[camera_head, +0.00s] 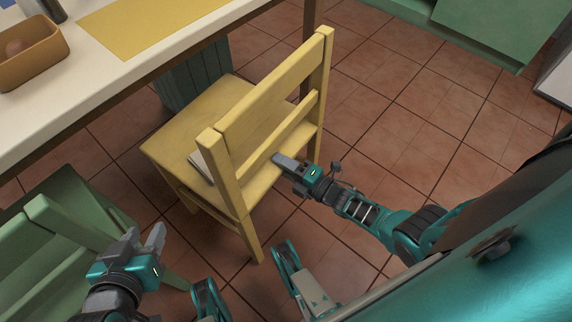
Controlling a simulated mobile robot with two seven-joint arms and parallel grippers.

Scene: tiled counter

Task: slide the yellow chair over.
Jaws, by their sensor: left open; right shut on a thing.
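The yellow chair (273,93) stands on the tiled floor in the middle of the head view, its seat (190,125) towards the table and its backrest towards me. My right gripper (283,160) is at the lower slat of the backrest and shut on the chair; its fingertips are partly hidden against the slat. My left gripper (147,243) is open and empty at the lower left, apart from the yellow chair and near the green chair.
A white table (60,95) with a yellow mat (140,22) and a brown box (30,52) fills the upper left. A green chair (55,240) stands at the lower left. A whitish object (200,163) lies on the yellow seat. Tiled floor (420,120) is clear to the right.

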